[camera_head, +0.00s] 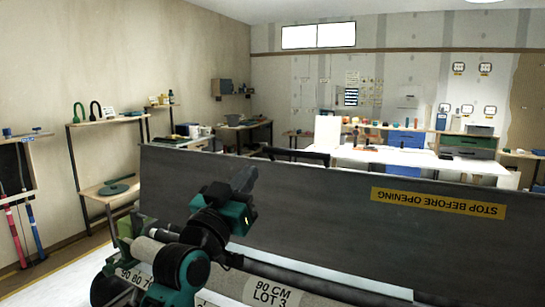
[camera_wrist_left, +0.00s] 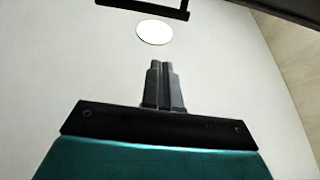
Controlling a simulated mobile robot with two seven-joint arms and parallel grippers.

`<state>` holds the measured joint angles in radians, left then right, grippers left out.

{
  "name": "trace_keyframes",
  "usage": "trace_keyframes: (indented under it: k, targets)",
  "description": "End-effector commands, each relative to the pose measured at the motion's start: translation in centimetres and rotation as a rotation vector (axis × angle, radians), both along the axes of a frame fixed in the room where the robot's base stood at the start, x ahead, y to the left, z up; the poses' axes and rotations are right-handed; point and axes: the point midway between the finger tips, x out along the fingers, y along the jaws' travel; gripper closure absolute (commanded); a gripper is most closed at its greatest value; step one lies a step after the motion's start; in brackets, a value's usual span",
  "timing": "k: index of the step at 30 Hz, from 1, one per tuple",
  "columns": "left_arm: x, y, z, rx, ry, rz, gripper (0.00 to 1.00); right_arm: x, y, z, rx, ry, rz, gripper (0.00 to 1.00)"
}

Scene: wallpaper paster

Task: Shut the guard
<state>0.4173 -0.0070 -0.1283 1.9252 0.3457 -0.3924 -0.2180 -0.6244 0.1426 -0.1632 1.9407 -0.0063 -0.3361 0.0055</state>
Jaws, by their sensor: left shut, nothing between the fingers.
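The guard (camera_head: 320,205) is a wide dark grey panel across the middle of the head view. It stands raised and tilted, with a yellow label (camera_head: 437,203) reading "STOP BEFORE OPENING" upside down. A dark bar handle (camera_head: 296,153) shows just above its top edge. My left gripper (camera_head: 246,178) is in front of the guard's face, left of its middle, pointing up. Whether it touches the panel cannot be told. In the left wrist view its fingers (camera_wrist_left: 163,66) are together and empty, with a black bar (camera_wrist_left: 145,8) beyond them. My right gripper is not in view.
Below the guard lies a roller with a paper roll (camera_head: 268,291) marked "90 CM LOT 3". Shelves (camera_head: 108,188) stand along the left wall. A white table (camera_head: 390,157) and workbenches are behind the guard. A round ceiling light (camera_wrist_left: 155,32) shows in the left wrist view.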

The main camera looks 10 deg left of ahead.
Motion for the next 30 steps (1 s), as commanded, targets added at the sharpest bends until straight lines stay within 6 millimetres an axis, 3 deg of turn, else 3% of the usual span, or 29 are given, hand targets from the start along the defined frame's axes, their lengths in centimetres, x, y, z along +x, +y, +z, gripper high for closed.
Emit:
trace_keyframes:
  k: [13,15,22,30]
  targets:
    - [7.2,-2.1,3.2,0.000,0.000,-0.001,1.00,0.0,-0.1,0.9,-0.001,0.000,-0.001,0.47]
    - [8.1,-2.4,2.7,0.001,0.004,-0.001,1.00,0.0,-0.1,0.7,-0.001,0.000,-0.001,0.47]
    - [10.1,-2.9,1.8,0.001,0.003,-0.001,1.00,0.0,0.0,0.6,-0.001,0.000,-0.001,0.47]
    - [10.8,-3.1,1.5,0.000,0.001,0.000,1.00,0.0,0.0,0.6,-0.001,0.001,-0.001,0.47]
